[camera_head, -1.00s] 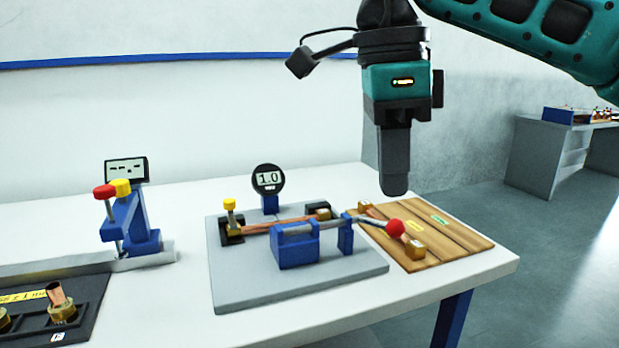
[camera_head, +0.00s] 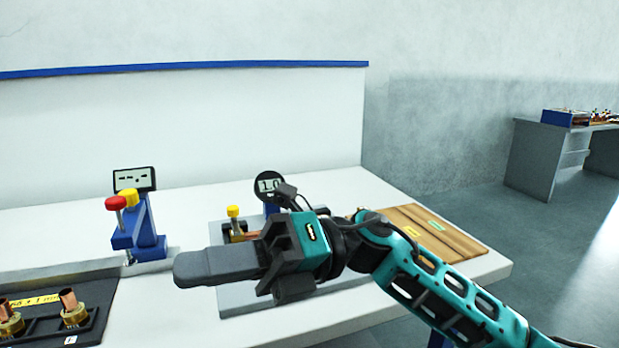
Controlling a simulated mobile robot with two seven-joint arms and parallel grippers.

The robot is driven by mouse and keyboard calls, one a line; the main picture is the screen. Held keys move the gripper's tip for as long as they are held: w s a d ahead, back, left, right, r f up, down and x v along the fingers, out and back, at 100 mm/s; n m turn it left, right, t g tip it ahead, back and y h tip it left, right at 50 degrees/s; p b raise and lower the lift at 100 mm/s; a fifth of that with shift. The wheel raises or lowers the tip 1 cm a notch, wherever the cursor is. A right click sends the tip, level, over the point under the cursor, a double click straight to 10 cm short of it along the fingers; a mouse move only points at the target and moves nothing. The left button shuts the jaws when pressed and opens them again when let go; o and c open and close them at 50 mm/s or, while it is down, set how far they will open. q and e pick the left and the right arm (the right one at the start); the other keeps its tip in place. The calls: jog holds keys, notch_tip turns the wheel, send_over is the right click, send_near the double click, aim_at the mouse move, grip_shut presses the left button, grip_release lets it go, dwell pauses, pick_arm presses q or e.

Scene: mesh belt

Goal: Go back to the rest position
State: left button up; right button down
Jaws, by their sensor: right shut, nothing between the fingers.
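My right gripper (camera_head: 182,269) is shut and empty. It lies level, pointing left, in front of the grey plate (camera_head: 236,297) of the gauge fixture, and its arm comes in from the lower right. The gripper and arm hide most of the fixture. The round gauge (camera_head: 268,184), reading 1.0, shows behind my wrist, and a yellow knob (camera_head: 233,212) stands to its left. My left gripper is not in view.
A blue stand (camera_head: 143,235) with red and yellow knobs and a small display (camera_head: 135,179) stands at the left. A dark tray (camera_head: 100,292) with copper fittings is at the lower left. A wooden board (camera_head: 440,240) lies at the table's right. A grey bench (camera_head: 545,150) stands farther back.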

jog(key=w+d+f+m+t+h+p, duration=0.15)
jog(key=w+d+f+m+t, duration=0.5)
jog(key=m+t, duration=0.9)
jog(key=w+d+f+m+t+h, duration=0.2)
jog(key=w+d+f+m+t, duration=0.4)
jog(key=m+t, duration=0.9)
jog(key=s+d+f+m+g+h+p, duration=0.1)
jog(key=s+d+f+m+g+h, duration=0.2)
jog(key=f+m, duration=0.4)
jog(key=s+d+f+m+g+h, duration=0.25)
jog(key=d+f+m+h, duration=0.2)
jog(key=f, duration=0.45)
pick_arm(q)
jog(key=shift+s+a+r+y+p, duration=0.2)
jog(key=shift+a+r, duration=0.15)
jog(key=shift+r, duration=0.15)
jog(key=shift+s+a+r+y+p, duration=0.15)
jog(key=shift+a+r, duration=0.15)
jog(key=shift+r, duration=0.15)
pick_arm(e)
jog(key=s+d+f+m+g+h, duration=0.4)
jog(key=s+d+f, duration=0.3)
jog(key=s+f, duration=0.4)
jog(key=shift+s+f+g, duration=0.2)
jog(key=shift+s+g, duration=0.1)
jog(key=shift+s, duration=0.05)
jog(key=shift+d, duration=0.1)
